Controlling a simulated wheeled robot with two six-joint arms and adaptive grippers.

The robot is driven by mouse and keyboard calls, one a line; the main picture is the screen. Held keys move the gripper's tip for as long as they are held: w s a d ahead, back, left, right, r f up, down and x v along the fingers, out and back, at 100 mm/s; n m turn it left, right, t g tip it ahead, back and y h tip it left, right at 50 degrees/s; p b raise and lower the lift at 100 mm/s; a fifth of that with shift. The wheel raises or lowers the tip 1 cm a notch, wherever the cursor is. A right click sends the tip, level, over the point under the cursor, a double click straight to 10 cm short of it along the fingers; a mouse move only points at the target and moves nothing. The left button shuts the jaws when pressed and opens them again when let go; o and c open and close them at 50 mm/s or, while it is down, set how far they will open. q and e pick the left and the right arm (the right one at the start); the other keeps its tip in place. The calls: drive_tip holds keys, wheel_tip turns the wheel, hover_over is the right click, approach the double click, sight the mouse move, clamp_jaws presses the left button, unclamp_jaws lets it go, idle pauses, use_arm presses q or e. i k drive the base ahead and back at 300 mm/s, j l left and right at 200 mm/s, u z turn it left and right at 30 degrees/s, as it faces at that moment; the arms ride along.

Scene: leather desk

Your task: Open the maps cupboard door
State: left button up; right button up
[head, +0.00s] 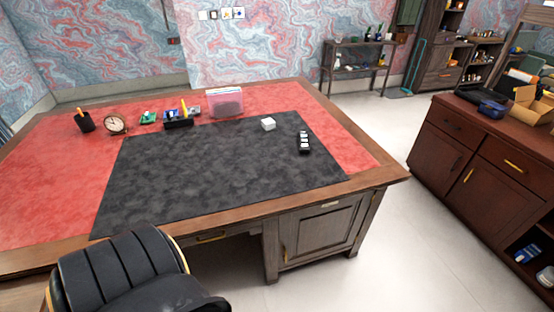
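A brown wooden cupboard door (322,231) with a recessed panel is set in the front of the desk, at the lower centre right of the head view. It looks shut. A brass handle (284,254) is upright at its left edge. A small pale label plate (331,204) sits above the door; its writing is too small to read, so I cannot confirm it says maps. Neither of my grippers is in view.
A black leather chair (130,275) stands left of the cupboard. The desk top (360,150) has a dark mat and several small items. A red-brown cabinet (437,168) with brass-handled doors stands right. The pale floor (400,245) between desk and cabinet is clear.

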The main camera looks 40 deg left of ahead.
sight(304, 234)
drive_tip(key=u, duration=0.75)
